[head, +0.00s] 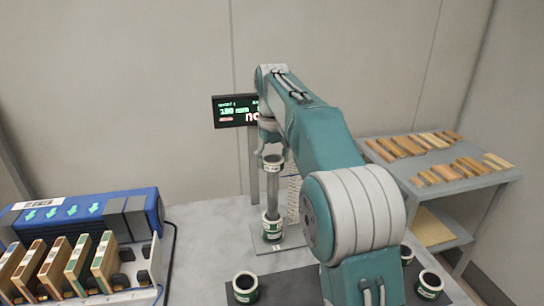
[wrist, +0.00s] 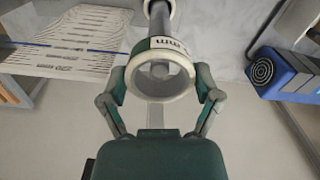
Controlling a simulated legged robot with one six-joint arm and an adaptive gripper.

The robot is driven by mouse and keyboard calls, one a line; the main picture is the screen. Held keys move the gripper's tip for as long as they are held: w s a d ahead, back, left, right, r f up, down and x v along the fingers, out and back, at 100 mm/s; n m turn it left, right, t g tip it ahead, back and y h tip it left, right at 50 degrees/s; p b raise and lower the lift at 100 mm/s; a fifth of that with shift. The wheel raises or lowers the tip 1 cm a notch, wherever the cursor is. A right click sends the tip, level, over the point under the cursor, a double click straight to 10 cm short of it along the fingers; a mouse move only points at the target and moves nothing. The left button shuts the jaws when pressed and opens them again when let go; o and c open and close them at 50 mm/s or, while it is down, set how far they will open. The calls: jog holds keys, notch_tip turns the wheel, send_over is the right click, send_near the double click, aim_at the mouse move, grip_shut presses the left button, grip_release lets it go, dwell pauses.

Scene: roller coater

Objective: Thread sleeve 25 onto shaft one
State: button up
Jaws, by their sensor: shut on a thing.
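My gripper (head: 269,140) is shut on a green sleeve with white rims (head: 272,162). In the wrist view the fingers of my gripper (wrist: 162,78) press the held sleeve (wrist: 160,96) from both sides. A grey upright shaft (head: 272,192) stands under it. Through the sleeve's opening the round shaft end (wrist: 160,70) shows, roughly centred. The sleeve is in line with the shaft's top; how far it is around it I cannot tell. Another sleeve (head: 272,228) sits around the shaft's foot. The number on the held sleeve is not readable.
Loose sleeves stand on a dark mat, one at front left (head: 245,287), others at right (head: 430,284). A blue device (head: 85,213) and a rack of cards (head: 60,262) are at left. A display (head: 235,110) is behind the shaft. A shelf (head: 445,160) with wooden pieces is right.

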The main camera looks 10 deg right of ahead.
jog(key=shift+f, duration=0.1)
dwell(0.3)
jog(key=shift+f, duration=1.05)
jog(key=o, duration=0.9)
jog(key=shift+r, duration=3.5)
